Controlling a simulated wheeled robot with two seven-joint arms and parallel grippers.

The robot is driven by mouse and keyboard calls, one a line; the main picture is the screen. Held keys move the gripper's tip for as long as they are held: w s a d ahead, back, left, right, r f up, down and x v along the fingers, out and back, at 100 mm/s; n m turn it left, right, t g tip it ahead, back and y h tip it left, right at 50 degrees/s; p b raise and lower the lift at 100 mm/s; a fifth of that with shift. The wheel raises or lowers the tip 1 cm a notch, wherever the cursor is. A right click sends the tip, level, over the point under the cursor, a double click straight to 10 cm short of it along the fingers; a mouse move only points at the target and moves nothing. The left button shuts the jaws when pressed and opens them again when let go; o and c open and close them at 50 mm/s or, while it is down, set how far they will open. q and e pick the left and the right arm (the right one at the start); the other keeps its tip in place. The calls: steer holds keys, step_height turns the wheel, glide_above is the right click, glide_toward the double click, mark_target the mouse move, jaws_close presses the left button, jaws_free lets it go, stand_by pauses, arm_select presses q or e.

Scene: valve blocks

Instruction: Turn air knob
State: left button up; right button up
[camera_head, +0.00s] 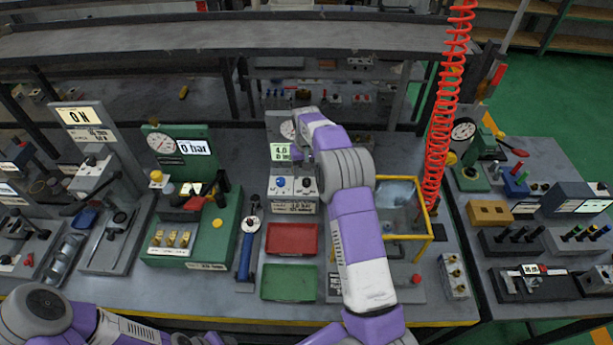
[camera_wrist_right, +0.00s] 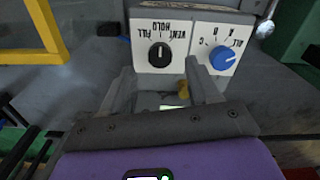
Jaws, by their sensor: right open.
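The valve block is a grey panel (camera_head: 292,186) in the middle of the bench, with a small lit display (camera_head: 280,151) and a gauge above it. It carries a blue knob (camera_head: 281,182) and a black knob (camera_head: 307,182). In the right wrist view, the labels are upside down: the black knob (camera_wrist_right: 159,55) sits among FILL, HOLD and VENT, and the blue knob (camera_wrist_right: 223,57) among letters and ALL. My right gripper (camera_wrist_right: 162,84) is open, its fingers apart just short of the panel; both knobs look untouched. My left gripper is out of view.
A red tray (camera_head: 292,239) and a green tray (camera_head: 289,282) lie in front of the panel. A yellow frame (camera_head: 428,246) stands right, below a red coiled hose (camera_head: 445,110). A green gauge stand (camera_head: 186,225) stands left. A shelf (camera_head: 230,40) spans the back.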

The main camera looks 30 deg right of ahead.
mark_target(306, 181)
steer(key=shift+r, duration=1.9)
